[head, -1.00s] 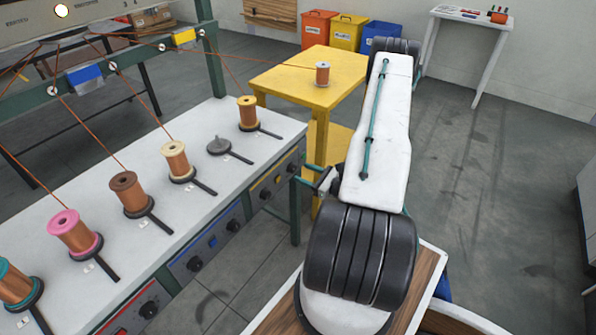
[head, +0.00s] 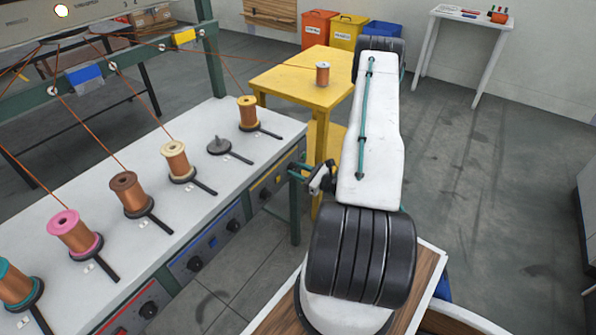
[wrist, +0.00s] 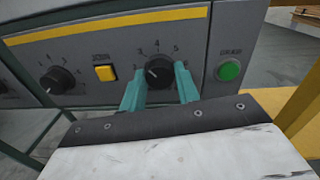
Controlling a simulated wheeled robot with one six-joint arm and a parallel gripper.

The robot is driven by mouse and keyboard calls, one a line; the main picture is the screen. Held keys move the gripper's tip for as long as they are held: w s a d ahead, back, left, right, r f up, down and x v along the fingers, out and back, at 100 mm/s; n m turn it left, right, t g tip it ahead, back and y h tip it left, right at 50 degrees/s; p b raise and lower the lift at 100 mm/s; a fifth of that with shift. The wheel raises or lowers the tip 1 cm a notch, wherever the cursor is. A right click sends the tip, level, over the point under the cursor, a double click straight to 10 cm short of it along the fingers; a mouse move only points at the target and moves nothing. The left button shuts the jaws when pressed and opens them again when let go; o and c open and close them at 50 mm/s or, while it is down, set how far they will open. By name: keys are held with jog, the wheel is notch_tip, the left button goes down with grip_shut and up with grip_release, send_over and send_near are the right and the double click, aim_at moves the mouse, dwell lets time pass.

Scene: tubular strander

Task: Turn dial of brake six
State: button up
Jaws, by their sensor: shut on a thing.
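The rightmost dial (wrist: 160,73) on the yellow-striped panel is a black knob with a scale around it. Its pale pointer mark leans to the upper left, toward the low numbers. The teal fingers of my gripper (wrist: 160,90) are on either side of this dial and shut on it. In the head view my gripper (head: 298,171) is at the right end of the bench front, and the dial in it is hidden. No readable label shows whether this is brake six.
A second dial (wrist: 58,80) and a yellow button (wrist: 105,73) are to the left; a green button (wrist: 229,70) is to the right. Several spools stand on the white bench top (head: 120,235). A yellow table (head: 290,78) stands just beyond my arm.

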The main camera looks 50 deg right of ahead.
jog(key=shift+n, duration=0.3)
jog(key=n, duration=0.3)
jog(key=shift+n, duration=0.4)
jog(key=n, duration=0.3)
jog(key=shift+a, duration=0.1)
jog(key=n, duration=0.4)
jog(key=shift+n, duration=0.4)
jog(key=shift+n+h, duration=0.3)
jog(key=shift+n, duration=1.3)
jog(key=shift+a, duration=0.1)
jog(key=o, duration=1)
jog(key=shift+c, duration=0.2)
jog(key=shift+s, duration=0.1)
